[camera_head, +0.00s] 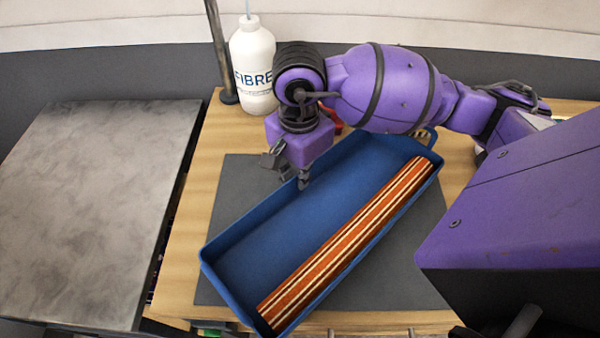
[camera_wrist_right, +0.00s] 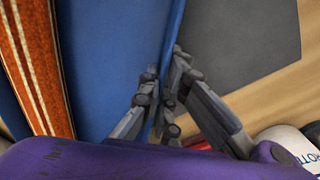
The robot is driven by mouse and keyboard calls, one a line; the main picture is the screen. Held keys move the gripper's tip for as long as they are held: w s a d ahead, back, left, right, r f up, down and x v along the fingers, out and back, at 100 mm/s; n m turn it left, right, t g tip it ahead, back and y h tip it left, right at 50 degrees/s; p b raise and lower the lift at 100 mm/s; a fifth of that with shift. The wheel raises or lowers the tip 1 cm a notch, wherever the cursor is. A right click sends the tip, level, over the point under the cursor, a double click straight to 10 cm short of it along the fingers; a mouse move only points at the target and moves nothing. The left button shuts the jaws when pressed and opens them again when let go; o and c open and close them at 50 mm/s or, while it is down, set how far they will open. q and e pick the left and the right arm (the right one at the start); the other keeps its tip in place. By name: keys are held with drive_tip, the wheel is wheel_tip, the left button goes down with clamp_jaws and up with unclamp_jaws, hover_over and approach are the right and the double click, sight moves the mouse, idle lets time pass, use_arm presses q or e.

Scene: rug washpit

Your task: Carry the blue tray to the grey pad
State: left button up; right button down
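The blue tray (camera_head: 285,212) lies at a slant over the dark grey pad (camera_head: 232,190) on the wooden table, covering much of it. Its near end reaches past the pad's near edge. I cannot tell whether the tray rests on the pad or hangs just above it. A rolled striped orange rug (camera_head: 350,240) lies in the tray along its right side; it also shows in the wrist view (camera_wrist_right: 35,65). My right gripper (camera_head: 304,182) is at the tray's far left wall. In the wrist view its fingers (camera_wrist_right: 164,88) close on both sides of that wall. My left gripper is out of view.
A white bottle marked FIBRE (camera_head: 254,65) stands behind the tray, close to my right wrist, beside a dark post (camera_head: 220,50). A bare grey slab-topped table (camera_head: 85,210) stands at the left. A wooden strip (camera_head: 200,190) is clear left of the pad.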

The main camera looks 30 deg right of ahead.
drive_tip(key=c, duration=2.4)
unclamp_jaws()
drive_tip(key=shift+f, duration=0.15)
drive_tip(key=shift+c, duration=0.2)
drive_tip(key=o, duration=0.5)
drive_tip(key=shift+c, duration=0.2)
wheel_tip(320, 180, up, 12)
drive_tip(key=shift+r, duration=0.2)
drive_tip(key=shift+f, duration=0.1)
